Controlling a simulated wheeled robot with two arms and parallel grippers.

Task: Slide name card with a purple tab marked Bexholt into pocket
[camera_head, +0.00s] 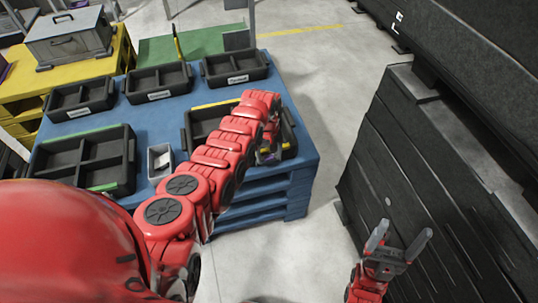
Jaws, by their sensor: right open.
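My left arm reaches over the blue table to the black divided tray (198,122) at its right front. My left gripper (268,150) is at that tray, mostly hidden behind its own wrist, so I cannot see its fingers clearly. A small purple patch shows beside it; I cannot tell whether it is a card tab. No card marked Bexholt can be read. Trays at the back carry white name labels (238,79), too small to read. My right gripper (398,243) is open and empty, in front of the dark panelled unit, away from the table.
The blue table (190,101) also holds a large divided tray (128,160) at left and a small grey bin (151,163) with pale contents. A grey case (68,44) stands on a yellow table behind. A dark unit (400,140) bounds the right, with free floor between.

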